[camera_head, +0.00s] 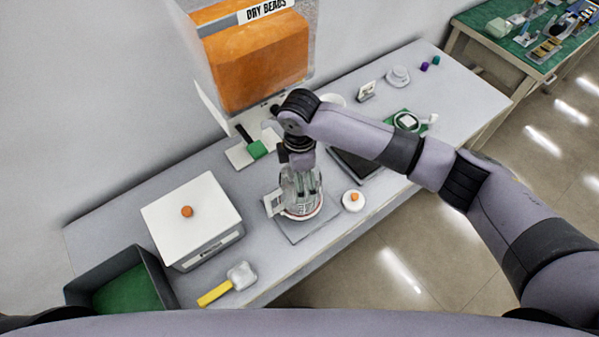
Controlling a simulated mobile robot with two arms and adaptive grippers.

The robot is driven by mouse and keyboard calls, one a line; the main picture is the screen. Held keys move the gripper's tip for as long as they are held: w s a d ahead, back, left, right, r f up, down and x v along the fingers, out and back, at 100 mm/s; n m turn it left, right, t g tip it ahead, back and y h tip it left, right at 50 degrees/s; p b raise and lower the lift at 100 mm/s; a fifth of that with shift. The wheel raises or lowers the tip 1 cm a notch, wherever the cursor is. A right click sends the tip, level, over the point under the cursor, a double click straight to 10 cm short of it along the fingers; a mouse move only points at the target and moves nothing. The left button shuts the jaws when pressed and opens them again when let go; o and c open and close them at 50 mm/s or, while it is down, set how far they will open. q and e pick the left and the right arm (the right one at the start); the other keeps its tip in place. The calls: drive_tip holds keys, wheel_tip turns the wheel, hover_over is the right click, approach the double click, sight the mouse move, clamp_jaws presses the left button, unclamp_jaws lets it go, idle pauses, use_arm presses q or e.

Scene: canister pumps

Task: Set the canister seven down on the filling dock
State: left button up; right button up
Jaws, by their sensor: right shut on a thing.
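My right gripper (300,186) points down at the middle of the bench and is shut on a pale canister (302,212). The canister has a reddish ring near its rim and a small white tag on its left; I cannot read a number on it. It is directly over a flat grey square pad (295,236); I cannot tell whether it touches the pad. The gripper hides much of the canister. No part is clearly marked as the filling dock. My left gripper is not in view.
A white lid with orange knob (353,201) lies right of the canister. A white box (190,218), yellow-handled scoop (228,284) and dark green-lined bin (157,268) are left.

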drive_tip(key=shift+f, duration=0.85)
drive_tip(key=o, duration=1.4)
drive_tip(key=shift+o, duration=0.2)
wheel_tip(320, 180, up, 12)
